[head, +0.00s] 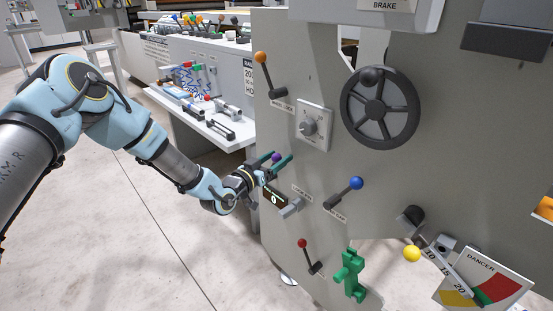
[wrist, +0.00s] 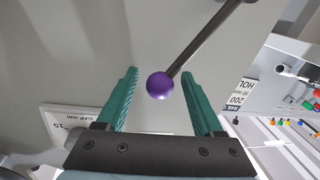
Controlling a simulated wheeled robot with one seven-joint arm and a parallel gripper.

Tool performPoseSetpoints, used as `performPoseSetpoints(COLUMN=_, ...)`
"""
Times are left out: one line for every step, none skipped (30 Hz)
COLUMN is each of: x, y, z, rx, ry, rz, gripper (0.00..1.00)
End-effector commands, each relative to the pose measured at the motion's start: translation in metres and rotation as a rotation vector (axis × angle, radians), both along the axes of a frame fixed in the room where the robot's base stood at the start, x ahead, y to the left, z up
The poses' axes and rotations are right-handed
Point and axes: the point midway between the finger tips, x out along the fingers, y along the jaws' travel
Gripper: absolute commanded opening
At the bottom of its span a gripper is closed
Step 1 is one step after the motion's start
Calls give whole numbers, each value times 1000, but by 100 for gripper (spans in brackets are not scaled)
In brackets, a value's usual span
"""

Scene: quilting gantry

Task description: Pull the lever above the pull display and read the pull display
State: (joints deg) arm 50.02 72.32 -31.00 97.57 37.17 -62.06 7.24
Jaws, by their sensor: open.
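A lever with a purple knob (wrist: 159,85) shows in the wrist view, its dark rod (wrist: 208,40) running to the upper right. The knob also shows small in the head view (head: 276,157). My gripper (head: 280,163) is open, with its green fingers on either side of the knob. In the wrist view (wrist: 160,75) a gap shows between the knob and each finger. A small dark display (head: 274,198) reading "0" sits on the grey panel just below my gripper. Its label is not readable, and my gripper and wrist hide the lever's base in the head view.
The grey panel (head: 330,220) also carries an orange-knobbed lever (head: 265,66), a dial (head: 312,124), a black handwheel (head: 380,107), a blue-knobbed lever (head: 347,191), a red-knobbed lever (head: 308,256) and a green figure-shaped part (head: 349,273). A white shelf (head: 205,124) with small parts stands behind my arm.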

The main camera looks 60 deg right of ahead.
Motion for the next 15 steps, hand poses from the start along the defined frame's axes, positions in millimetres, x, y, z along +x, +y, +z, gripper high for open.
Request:
performPoseSetpoints(x=0, y=0, z=0, rx=0, ry=0, rz=0, gripper=65)
performPoseSetpoints(x=0, y=0, z=0, rx=0, ry=0, rz=0, gripper=62)
performPoseSetpoints(x=0, y=0, z=0, rx=0, ry=0, rz=0, gripper=57)
performPoseSetpoints(x=0, y=0, z=0, rx=0, ry=0, rz=0, gripper=54)
performPoseSetpoints(x=0, y=0, z=0, rx=0, ry=0, rz=0, gripper=51)
performPoseSetpoints(x=0, y=0, z=0, rx=0, ry=0, rz=0, gripper=46)
performPoseSetpoints(x=0, y=0, z=0, rx=0, ry=0, rz=0, gripper=43)
performPoseSetpoints(x=0, y=0, z=0, rx=0, ry=0, rz=0, gripper=40)
performPoseSetpoints(x=0, y=0, z=0, rx=0, ry=0, rz=0, gripper=35)
performPoseSetpoints(x=0, y=0, z=0, rx=0, ry=0, rz=0, gripper=32)
performPoseSetpoints(x=0, y=0, z=0, rx=0, ry=0, rz=0, gripper=28)
performPoseSetpoints(x=0, y=0, z=0, rx=0, ry=0, rz=0, gripper=24)
performPoseSetpoints(x=0, y=0, z=0, rx=0, ry=0, rz=0, gripper=20)
performPoseSetpoints(x=0, y=0, z=0, rx=0, ry=0, rz=0, gripper=17)
performPoseSetpoints(x=0, y=0, z=0, rx=0, ry=0, rz=0, gripper=12)
